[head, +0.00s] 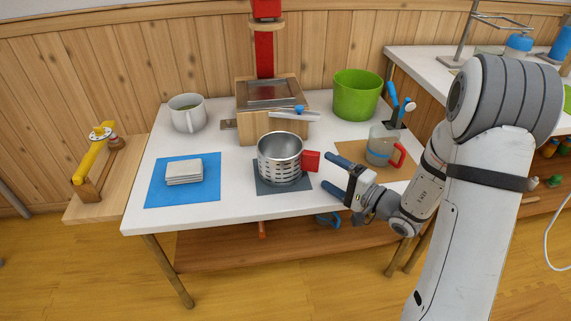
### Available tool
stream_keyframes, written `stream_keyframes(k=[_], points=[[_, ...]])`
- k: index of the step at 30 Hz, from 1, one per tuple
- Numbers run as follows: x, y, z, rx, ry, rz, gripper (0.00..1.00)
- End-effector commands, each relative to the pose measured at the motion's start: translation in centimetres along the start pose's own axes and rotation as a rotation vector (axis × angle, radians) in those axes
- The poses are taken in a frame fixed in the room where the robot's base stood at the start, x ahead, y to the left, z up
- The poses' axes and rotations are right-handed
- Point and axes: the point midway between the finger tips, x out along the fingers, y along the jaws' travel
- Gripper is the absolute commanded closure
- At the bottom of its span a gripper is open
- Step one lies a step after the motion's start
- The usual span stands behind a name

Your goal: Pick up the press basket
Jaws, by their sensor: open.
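The press basket (280,160) is a silver, perforated metal cylinder with a red handle (311,161) on its right side. It stands upright on a dark grey mat (262,187) near the front middle of the white table. My gripper (331,174) is open, with its two blue-tipped fingers pointing left toward the red handle. The fingers are to the right of the handle and look apart from it. Nothing shows between them.
A wooden press (262,126) with a red column stands just behind the basket. A clear jug (381,146) with a red handle is behind my gripper, near a green bucket (357,94). A blue mat (157,192) with white cloths (184,172) lies left. A grey mug (187,113) stands back left.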

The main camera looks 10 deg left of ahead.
Motion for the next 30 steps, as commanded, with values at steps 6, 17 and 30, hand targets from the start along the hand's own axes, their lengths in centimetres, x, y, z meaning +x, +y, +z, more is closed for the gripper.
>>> stream_keyframes(k=[6,17,30], points=[[3.2,0.1,0.1,-0.001,-0.005,-0.001,0.20],[5.7,-0.1,0.0,0.001,0.001,-0.001,0.20],[5.6,-0.1,-0.1,0.001,0.002,-0.001,0.48]])
